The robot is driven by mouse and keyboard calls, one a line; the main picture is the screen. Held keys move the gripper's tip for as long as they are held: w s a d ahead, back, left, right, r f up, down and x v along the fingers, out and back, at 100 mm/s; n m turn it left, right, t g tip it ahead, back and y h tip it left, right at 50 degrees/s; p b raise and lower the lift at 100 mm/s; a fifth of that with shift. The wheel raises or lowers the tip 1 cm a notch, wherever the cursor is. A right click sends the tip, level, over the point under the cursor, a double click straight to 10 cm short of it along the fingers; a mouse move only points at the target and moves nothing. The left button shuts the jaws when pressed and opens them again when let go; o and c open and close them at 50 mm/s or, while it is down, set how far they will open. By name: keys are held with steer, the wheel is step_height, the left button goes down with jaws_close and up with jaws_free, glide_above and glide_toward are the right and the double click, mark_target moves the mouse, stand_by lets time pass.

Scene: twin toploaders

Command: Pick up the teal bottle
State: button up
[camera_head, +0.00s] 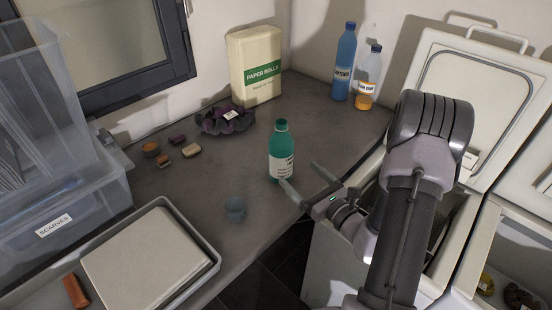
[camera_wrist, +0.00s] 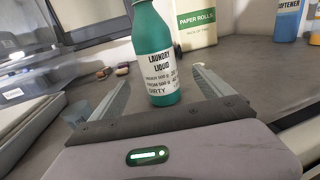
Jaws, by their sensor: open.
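The teal bottle (camera_head: 282,152) stands upright on the grey counter near its front edge, with a white label. In the wrist view the bottle (camera_wrist: 153,40) shows "Laundry liquid" on its label and stands beyond the gripper body, in line with the gap between the fingers. My gripper (camera_head: 303,178) is open and empty, just to the front right of the bottle. Its two fingers also show in the wrist view (camera_wrist: 158,88), one on each side of the bottle's lower part. I cannot tell whether either finger touches it.
A small translucent cup (camera_head: 235,209) stands front left of the bottle. A dark purple cloth (camera_head: 226,119) and paper rolls pack (camera_head: 255,66) are behind it. Blue (camera_head: 344,62) and clear-orange (camera_head: 368,78) bottles stand at the back right. Open toploader lids (camera_head: 478,105) are on the right.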

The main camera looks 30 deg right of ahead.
mark_target(280, 156)
steer(key=w, duration=0.3)
steer(key=w+a+b, duration=0.1)
steer(key=w, duration=0.2)
steer(key=w+a, duration=0.1)
steer(key=w, duration=0.3)
steer(key=shift+r, duration=0.3)
jaws_close()
